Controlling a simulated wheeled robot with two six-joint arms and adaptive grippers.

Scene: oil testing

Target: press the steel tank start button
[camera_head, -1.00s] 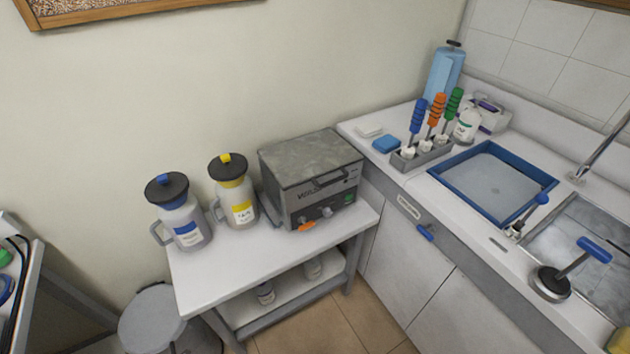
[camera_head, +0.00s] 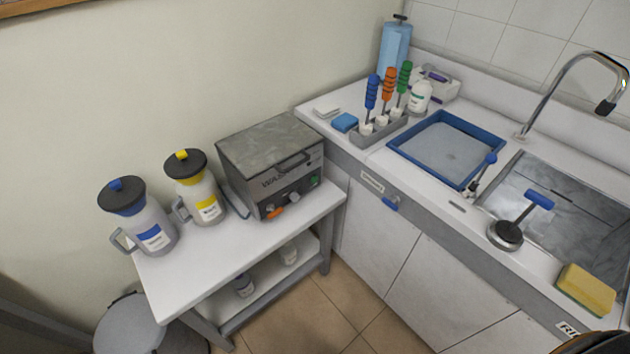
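The steel tank (camera_head: 268,168) is a grey metal box with a lid and a front handle, standing at the right end of a small white table. Its front panel carries an orange lever (camera_head: 276,212), a knob (camera_head: 294,197) and a small green button (camera_head: 314,182) at the right. Whether the green one is the start button cannot be read. Neither of my grippers is in view. A dark curved shape at the bottom right corner is too cropped to make out.
A grey stool (camera_head: 137,325) is at lower left. The counter at right holds a tool rack (camera_head: 377,131), blue tray (camera_head: 445,150), sink (camera_head: 560,200) and yellow sponge (camera_head: 586,289).

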